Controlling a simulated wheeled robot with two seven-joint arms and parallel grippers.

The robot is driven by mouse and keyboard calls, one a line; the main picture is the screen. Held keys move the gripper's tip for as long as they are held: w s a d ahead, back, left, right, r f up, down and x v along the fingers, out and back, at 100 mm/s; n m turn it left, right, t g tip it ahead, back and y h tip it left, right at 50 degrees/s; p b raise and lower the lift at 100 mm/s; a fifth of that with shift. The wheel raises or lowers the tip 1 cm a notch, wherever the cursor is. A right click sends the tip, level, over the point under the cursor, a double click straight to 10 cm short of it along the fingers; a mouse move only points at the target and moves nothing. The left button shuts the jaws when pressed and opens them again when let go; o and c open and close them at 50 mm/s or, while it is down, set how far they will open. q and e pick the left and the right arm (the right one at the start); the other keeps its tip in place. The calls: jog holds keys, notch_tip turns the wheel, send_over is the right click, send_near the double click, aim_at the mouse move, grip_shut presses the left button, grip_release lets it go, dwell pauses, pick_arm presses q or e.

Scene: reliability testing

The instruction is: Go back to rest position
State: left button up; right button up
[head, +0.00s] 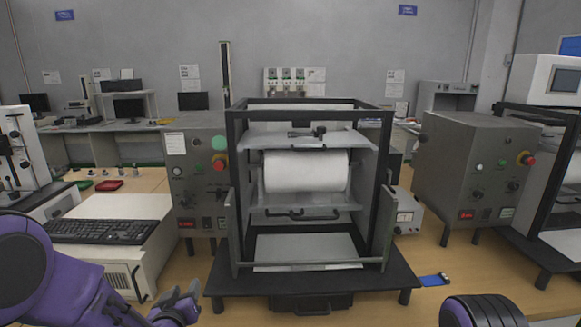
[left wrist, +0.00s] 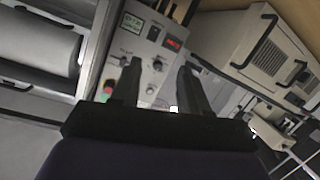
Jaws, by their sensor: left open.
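My left gripper (head: 182,303) is at the lower left in the head view, in front of the table and left of the black-framed test machine (head: 232,190). In the left wrist view its two dark fingers (left wrist: 155,85) are apart with nothing between them. Behind the fingers is a grey control panel (left wrist: 150,45) with a small display, knobs and a red button. A purple part of my right arm (head: 482,312) shows at the bottom right in the head view. My right gripper is not in view.
The machine holds a white roll (head: 305,171) and stands on a black base. A grey control box (head: 197,170) stands left of it, another (head: 470,165) right. A keyboard (head: 100,231) lies on a white case at left. A blue item (head: 435,280) lies on the table (head: 420,250).

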pick_arm(q)
jog(key=s+a+f+n+g, duration=0.2)
jog(key=s+f+g, duration=0.3)
jog(key=s+f, duration=1.05)
jog(key=s+a+f+g, duration=0.1)
jog(key=s+f+g, duration=0.2)
jog(key=s+f, duration=0.3)
jog(key=s+a+f+g+y, duration=0.1)
jog(key=s+f+g, duration=0.2)
jog(key=s, duration=1.3)
notch_tip(320, 180, down, 3)
jog(key=shift+a+g, duration=0.2)
jog(key=shift+g, duration=0.2)
